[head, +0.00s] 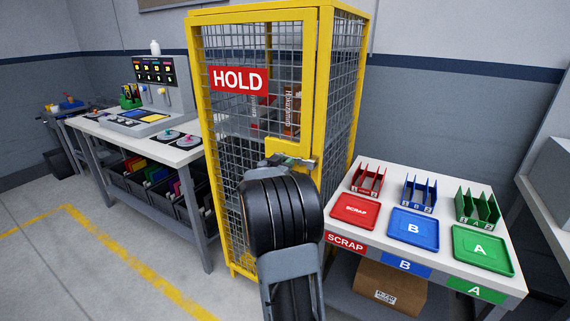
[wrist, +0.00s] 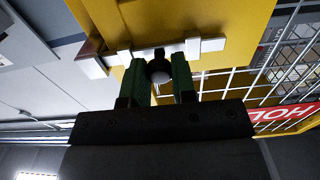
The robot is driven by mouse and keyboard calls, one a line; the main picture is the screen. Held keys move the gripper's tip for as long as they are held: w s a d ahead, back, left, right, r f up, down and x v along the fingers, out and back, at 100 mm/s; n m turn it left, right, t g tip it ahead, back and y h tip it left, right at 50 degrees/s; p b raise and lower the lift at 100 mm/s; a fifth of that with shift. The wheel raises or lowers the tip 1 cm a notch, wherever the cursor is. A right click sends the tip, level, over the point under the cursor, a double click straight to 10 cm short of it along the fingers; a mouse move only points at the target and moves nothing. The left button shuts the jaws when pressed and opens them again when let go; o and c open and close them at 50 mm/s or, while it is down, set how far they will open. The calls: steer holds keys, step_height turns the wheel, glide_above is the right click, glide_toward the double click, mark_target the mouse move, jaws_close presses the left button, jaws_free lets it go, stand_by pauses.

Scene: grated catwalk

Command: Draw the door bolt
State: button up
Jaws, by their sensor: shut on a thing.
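The yellow wire-mesh cage door (head: 196,70) with a red HOLD sign (head: 239,80) stands in front of me, closed as far as I can see. The door bolt (wrist: 210,45) is a pale bar across a yellow plate (wrist: 220,20) in the wrist view. A dark round knob (wrist: 160,68) projects from it. My gripper (wrist: 160,77) has its green fingers on either side of the knob and is shut on it. In the head view the bolt (head: 306,164) is mostly hidden behind my wrist.
A table with scrap, B and A trays (head: 408,228) stands close on the right. A workbench (head: 180,157) with a control panel stands on the left, with bins beneath. Reddish boxes (head: 291,112) sit inside the cage. Floor at front left is clear.

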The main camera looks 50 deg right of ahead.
steer(key=shift+w+a+r+p, duration=0.1)
steer(key=shift+w+a+p, duration=0.15)
steer(key=shift+w+p, duration=0.5)
steer(key=shift+w+a+p, duration=0.2)
steer(key=shift+w+p, duration=0.15)
steer(key=shift+w, duration=0.75)
steer(key=o, duration=0.9)
steer(key=shift+w+a, duration=0.1)
steer(key=shift+w, duration=0.05)
steer(key=v, duration=1.3)
steer(key=shift+a, duration=0.35)
